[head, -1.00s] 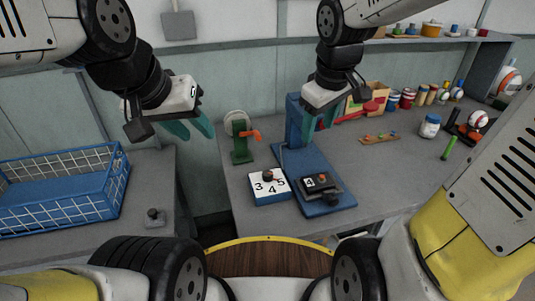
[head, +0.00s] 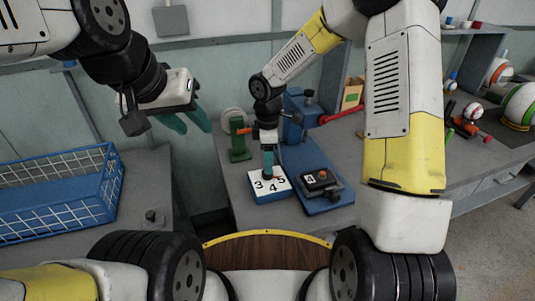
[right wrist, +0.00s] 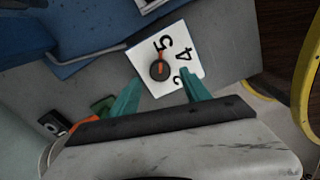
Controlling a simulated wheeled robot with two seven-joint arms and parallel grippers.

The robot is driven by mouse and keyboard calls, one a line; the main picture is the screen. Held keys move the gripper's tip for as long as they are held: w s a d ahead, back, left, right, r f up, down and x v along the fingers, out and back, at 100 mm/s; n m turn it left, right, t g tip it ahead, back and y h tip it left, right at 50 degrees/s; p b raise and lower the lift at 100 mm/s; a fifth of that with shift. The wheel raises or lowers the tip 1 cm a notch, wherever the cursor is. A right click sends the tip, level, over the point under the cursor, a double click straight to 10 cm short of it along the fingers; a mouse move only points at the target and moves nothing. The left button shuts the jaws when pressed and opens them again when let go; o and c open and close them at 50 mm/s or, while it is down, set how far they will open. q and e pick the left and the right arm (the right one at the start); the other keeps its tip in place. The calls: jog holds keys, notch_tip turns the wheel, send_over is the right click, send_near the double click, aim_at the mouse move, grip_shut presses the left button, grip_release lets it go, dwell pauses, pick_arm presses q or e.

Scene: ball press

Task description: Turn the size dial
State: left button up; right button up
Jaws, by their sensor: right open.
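The size dial is a dark round knob with an orange pointer (right wrist: 159,70) on a white plate (head: 264,190) marked 3, 4 and 5. In the right wrist view the pointer lies roughly in line with the 5. My right gripper (head: 268,168) points down above the plate and hides the knob in the head view. In the right wrist view its teal fingers are apart (right wrist: 160,95), with the knob just beyond them and nothing visibly held. My left gripper (head: 190,122) hangs at the left, away from the dial; its fingers look apart and empty.
The blue press (head: 328,203) with a small block marked 4 (head: 311,180) stands right of the plate. A green stand (head: 238,140) is behind it. A blue wire basket (head: 55,195) and a small weight (head: 152,219) are on the left table. A gap separates the tables.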

jog(key=shift+f, duration=2.25)
grip_shut()
